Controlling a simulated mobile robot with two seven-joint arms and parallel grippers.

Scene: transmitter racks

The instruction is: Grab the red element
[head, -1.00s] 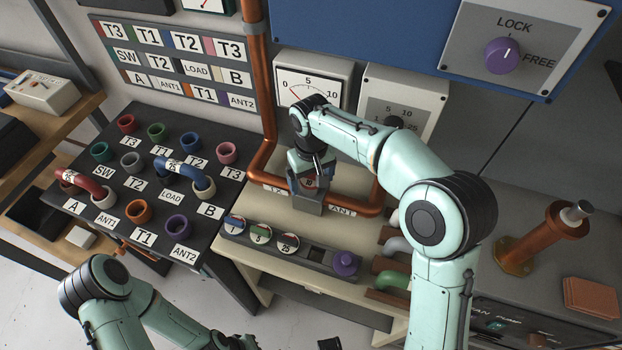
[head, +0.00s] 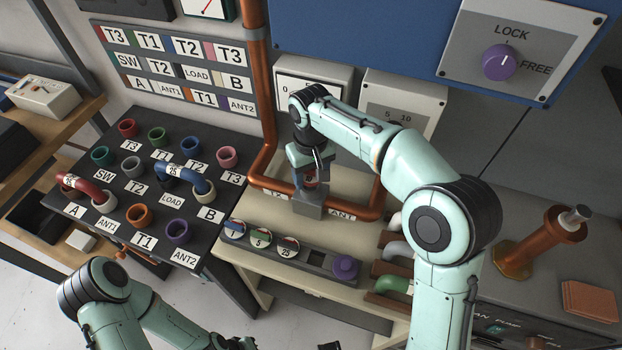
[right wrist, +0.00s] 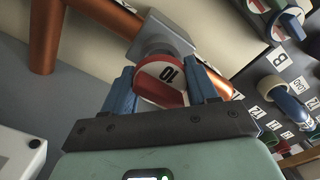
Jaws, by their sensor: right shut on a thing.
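The red element, a round disc with a white face marked 10 and a red band (right wrist: 160,82), is between the blue fingers of my right gripper (right wrist: 168,92) in the right wrist view. In the head view the gripper (head: 311,172) is shut on it, pointing down right at the grey block (head: 309,206) on the copper pipe.
A dark tray (head: 315,258) in front of the block holds round elements marked 1, 5 and 25 (head: 285,247) and a purple knob (head: 345,268). Copper pipes (head: 265,165) flank the block. A black socket panel (head: 120,225) with coloured rings stands left.

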